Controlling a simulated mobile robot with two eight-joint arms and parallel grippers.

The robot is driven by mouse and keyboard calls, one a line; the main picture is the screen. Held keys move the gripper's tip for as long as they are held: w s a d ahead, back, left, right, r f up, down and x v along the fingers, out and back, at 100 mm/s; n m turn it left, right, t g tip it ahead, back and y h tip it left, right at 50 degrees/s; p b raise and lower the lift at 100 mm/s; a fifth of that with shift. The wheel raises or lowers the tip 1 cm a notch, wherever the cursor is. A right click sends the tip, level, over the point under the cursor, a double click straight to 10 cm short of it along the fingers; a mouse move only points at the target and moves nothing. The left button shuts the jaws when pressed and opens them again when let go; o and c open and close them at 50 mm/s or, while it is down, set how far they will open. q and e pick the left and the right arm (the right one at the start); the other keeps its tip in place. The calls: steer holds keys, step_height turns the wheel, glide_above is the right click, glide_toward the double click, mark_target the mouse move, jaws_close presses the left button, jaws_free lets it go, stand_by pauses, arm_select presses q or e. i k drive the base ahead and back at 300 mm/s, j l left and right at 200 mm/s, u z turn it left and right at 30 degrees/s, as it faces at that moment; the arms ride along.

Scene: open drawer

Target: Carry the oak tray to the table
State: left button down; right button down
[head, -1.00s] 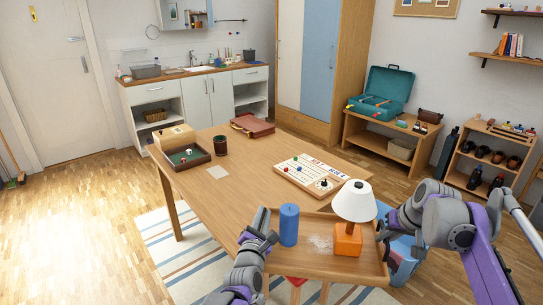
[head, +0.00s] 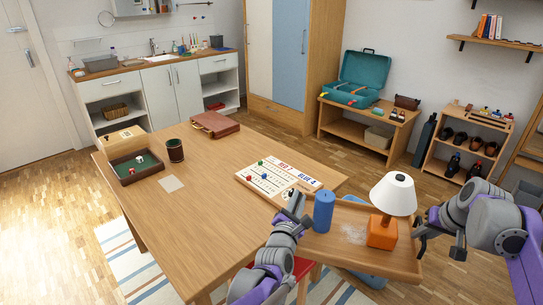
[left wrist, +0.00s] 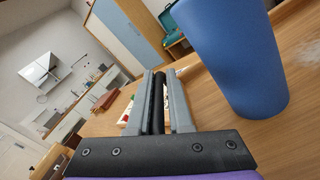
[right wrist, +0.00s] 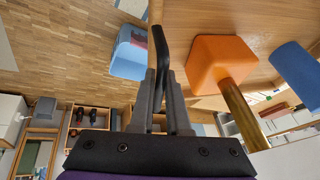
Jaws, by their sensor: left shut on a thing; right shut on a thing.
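The oak tray (head: 338,250) is held level between my two grippers, just off the near right edge of the wooden table (head: 215,225). A blue cylinder (head: 324,211) and a lamp with an orange base (head: 381,233) and white shade stand upright on it. My left gripper (head: 296,204) is shut on the tray's left rim, close to the table edge. My right gripper (head: 421,243) is shut on the tray's right rim. The right wrist view shows the tray's surface, the orange base (right wrist: 220,62) and the cylinder. I cannot tell whether the tray touches the table.
On the table are a game board (head: 275,180) near the tray, a dice tray (head: 136,167), a dark cup (head: 175,150), a paper square (head: 171,184) and a red case (head: 215,124). The table's near left part is clear. A red stool (head: 302,268) stands below.

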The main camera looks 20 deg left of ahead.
mark_target(192, 208)
steer(key=i+z, duration=0.1)
steer(key=i, duration=0.65)
steer(key=i+l+u, duration=0.1)
steer(key=i+u, duration=0.2)
steer(key=i, duration=0.2)
steer(key=u, duration=2.1)
